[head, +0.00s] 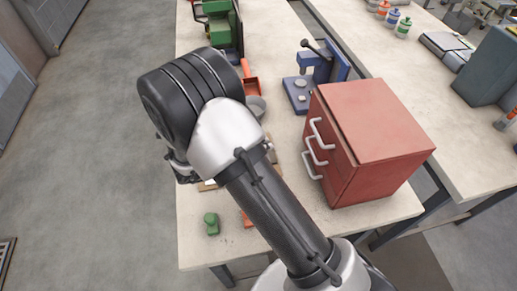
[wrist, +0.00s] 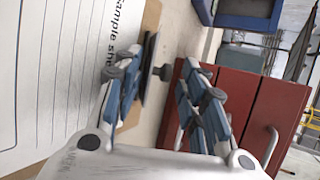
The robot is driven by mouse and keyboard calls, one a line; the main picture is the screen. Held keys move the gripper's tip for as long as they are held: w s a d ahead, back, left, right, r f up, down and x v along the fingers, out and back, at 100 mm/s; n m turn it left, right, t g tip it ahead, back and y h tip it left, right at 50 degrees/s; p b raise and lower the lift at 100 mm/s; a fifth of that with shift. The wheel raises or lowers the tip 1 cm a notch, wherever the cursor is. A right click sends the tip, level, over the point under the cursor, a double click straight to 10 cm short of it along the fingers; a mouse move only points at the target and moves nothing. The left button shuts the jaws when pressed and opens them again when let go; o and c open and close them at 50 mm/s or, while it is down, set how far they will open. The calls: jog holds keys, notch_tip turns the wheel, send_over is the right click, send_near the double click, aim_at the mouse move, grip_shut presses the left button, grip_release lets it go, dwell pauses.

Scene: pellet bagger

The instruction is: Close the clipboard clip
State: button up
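The clipboard's brown board (wrist: 151,17) carries a lined white sheet (wrist: 50,70) with printed text, on the left of the wrist view. A dark part with a short round stub (wrist: 163,73), apparently the clip, stands at the board's edge. My gripper (wrist: 168,60) is open, with one finger over the board's edge and the other on the right. The dark part shows in the gap between the fingers; whether a finger touches it I cannot tell. In the head view my arm hides most of the board and gripper; a small brown edge (head: 207,186) shows.
A red drawer cabinet (head: 375,135) with pale handles stands right of my arm on the bench (head: 340,222). A blue press (head: 318,75), an orange scoop (head: 250,82) and a grey bowl (head: 256,106) lie behind. A green object (head: 211,222) stands near the front edge.

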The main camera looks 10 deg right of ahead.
jog(key=v, duration=0.8)
dwell(0.4)
